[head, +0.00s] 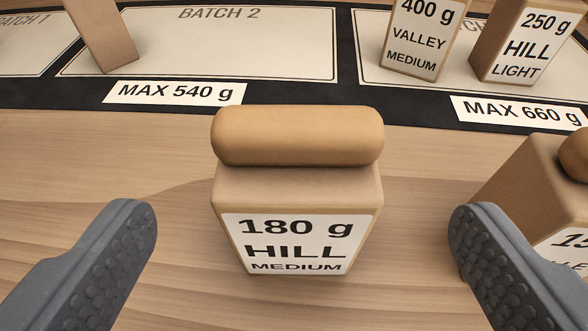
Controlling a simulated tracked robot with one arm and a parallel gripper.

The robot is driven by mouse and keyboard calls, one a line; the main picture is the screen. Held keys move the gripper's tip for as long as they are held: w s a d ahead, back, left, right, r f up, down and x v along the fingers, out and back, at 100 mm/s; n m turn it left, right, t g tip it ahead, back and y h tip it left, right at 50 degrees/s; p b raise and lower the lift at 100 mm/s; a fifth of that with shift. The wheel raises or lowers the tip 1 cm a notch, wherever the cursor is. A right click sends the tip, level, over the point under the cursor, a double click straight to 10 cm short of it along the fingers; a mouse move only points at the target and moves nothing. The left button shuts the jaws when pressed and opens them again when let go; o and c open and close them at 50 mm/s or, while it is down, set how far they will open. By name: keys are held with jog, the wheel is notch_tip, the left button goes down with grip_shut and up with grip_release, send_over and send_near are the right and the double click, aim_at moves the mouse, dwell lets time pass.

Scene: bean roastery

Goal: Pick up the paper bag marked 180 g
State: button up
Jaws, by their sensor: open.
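The paper bag marked 180 g (298,190) stands upright on the wooden table in the middle of the head view. It is tan with a rolled top, and its white label reads "180 g HILL MEDIUM". My gripper (304,225) is open, with one grey padded finger to the left of the bag and one to the right. Both fingers look clear of this bag, and nothing is between them in contact.
Another bag (530,185) stands close by at the right, partly behind my right finger. Behind lies a dark mat (340,95) with batch areas and signs "MAX 540 g" (174,93) and "MAX 660 g" (515,112). Bags marked 400 g (420,35) and 250 g (522,45) stand there; another (103,35) stands left.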

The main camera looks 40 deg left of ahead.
aim_at(305, 178)
jog(key=shift+x, duration=1.95)
jog(key=x, duration=0.4)
jog(key=shift+f, duration=0.3)
jog(key=shift+w+a, duration=0.25)
jog(key=shift+a, duration=0.1)
jog(key=c, duration=1.2)
